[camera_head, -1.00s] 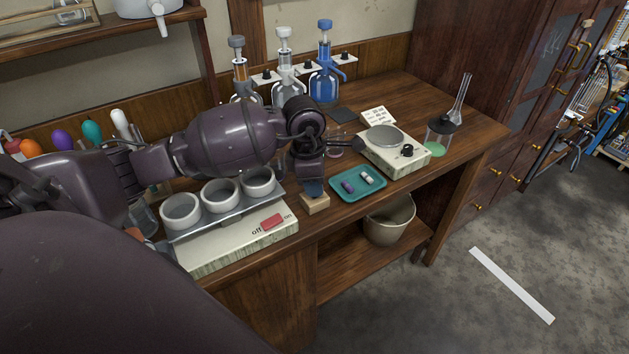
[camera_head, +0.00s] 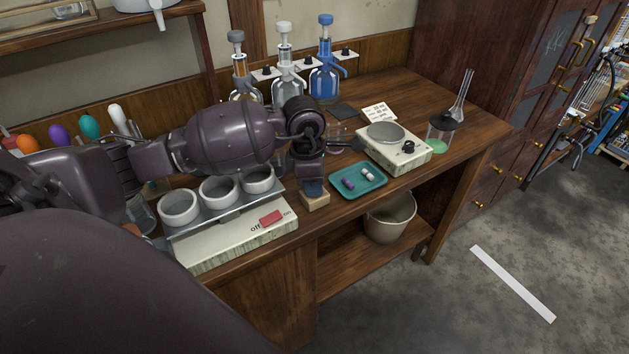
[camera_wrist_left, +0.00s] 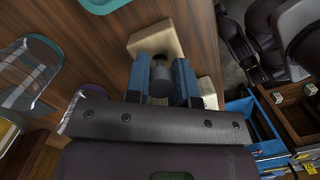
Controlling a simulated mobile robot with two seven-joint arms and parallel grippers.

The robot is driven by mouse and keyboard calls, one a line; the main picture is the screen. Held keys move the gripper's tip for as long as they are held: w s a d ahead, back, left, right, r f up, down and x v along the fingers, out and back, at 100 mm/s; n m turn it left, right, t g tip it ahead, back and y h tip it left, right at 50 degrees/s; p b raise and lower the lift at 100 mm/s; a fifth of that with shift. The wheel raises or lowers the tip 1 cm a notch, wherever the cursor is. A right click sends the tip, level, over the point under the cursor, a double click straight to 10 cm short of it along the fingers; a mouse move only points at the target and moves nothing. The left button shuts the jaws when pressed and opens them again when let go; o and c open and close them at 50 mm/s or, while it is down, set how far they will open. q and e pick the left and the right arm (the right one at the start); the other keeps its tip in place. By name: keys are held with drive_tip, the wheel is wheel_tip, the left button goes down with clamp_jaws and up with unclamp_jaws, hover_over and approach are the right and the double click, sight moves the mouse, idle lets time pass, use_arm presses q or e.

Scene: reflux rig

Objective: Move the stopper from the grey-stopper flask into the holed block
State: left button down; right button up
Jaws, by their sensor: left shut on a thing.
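My left gripper (camera_head: 314,192) is shut on a grey stopper (camera_wrist_left: 160,80), which shows between its blue fingers in the left wrist view. The fingers are over the small pale wooden block (camera_head: 316,202) at the front of the bench. The block also shows just beyond the stopper in the left wrist view (camera_wrist_left: 152,38). Its hole is hidden, and I cannot tell whether the stopper touches it or sits in it. Clear glassware (camera_wrist_left: 32,68) stands to the left in the left wrist view; I cannot tell which piece is the grey-stopper flask. My right gripper is not in view.
A teal tray (camera_head: 345,194) with small capsule-like items lies just right of the block. A heater with three round wells (camera_head: 220,188) stands to the left. A hotplate (camera_head: 386,133) and several pump bottles (camera_head: 326,82) stand behind.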

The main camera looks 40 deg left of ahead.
use_arm(q)
drive_tip(key=shift+f, duration=0.35)
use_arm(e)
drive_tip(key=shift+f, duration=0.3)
use_arm(q)
drive_tip(key=shift+s+f+b, duration=0.1)
drive_tip(key=shift+f+b, duration=0.1)
drive_tip(key=shift+b, duration=0.1)
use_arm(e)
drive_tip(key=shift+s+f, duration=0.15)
